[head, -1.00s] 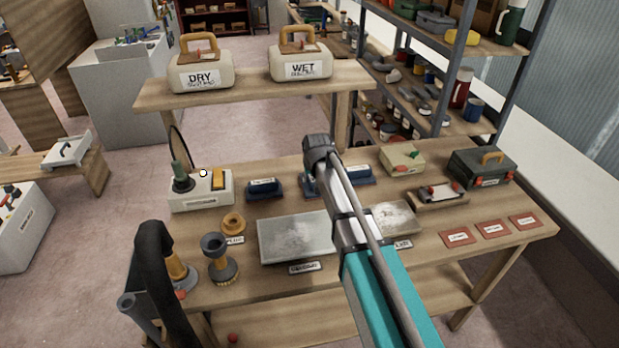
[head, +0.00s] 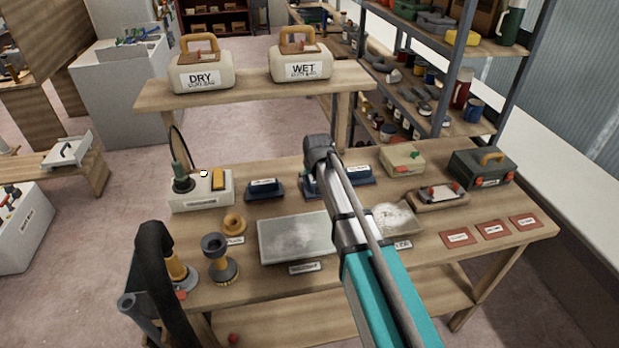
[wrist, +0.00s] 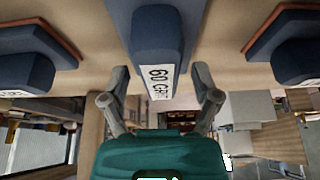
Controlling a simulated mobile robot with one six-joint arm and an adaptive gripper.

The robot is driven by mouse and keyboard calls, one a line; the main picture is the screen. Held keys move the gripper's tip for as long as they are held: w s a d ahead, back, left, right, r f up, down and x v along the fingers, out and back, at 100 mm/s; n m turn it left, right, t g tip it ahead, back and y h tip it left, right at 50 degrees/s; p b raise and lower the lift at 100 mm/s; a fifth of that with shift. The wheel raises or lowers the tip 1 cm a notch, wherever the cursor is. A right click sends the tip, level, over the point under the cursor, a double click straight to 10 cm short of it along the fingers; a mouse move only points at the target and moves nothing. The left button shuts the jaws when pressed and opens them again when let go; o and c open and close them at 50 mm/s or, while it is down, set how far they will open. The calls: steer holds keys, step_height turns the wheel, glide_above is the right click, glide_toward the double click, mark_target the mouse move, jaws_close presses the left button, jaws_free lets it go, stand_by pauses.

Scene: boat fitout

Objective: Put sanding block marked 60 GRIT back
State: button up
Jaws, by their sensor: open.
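The blue sanding block marked 60 GRIT (wrist: 158,50) fills the top middle of the wrist view, its white label facing the camera. My gripper (wrist: 160,85) is open, with one finger on each side of the label end; I cannot tell whether they touch the block. Two similar blue blocks flank it, at left (wrist: 38,55) and right (wrist: 290,45), with reddish-brown edges. In the head view, one blue block (head: 264,188) stands clear on the workbench. Others show partly beside my arm, which hides my fingers and the 60 GRIT label.
Three reddish rectangles with labels too small to read (head: 493,230) lie at the bench's (head: 400,280) right front. A grey plate (head: 290,240) lies in the middle. A toolbox (head: 481,167) stands at back right, a switch box (head: 203,190) at left. A raised shelf (head: 250,88) stands behind.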

steer(key=p+v, duration=1.1)
steer(key=v, duration=0.1)
stand_by(0.5)
stand_by(0.6)
steer(key=shift+d, duration=0.1)
steer(key=s+d+f+m+g+h, duration=0.1)
steer(key=s+d+m+g, duration=0.2)
steer(key=s+d, duration=1.8)
steer(key=shift+s+f+g, duration=0.15)
steer(key=shift+f+g, duration=0.1)
steer(key=shift+g, duration=0.45)
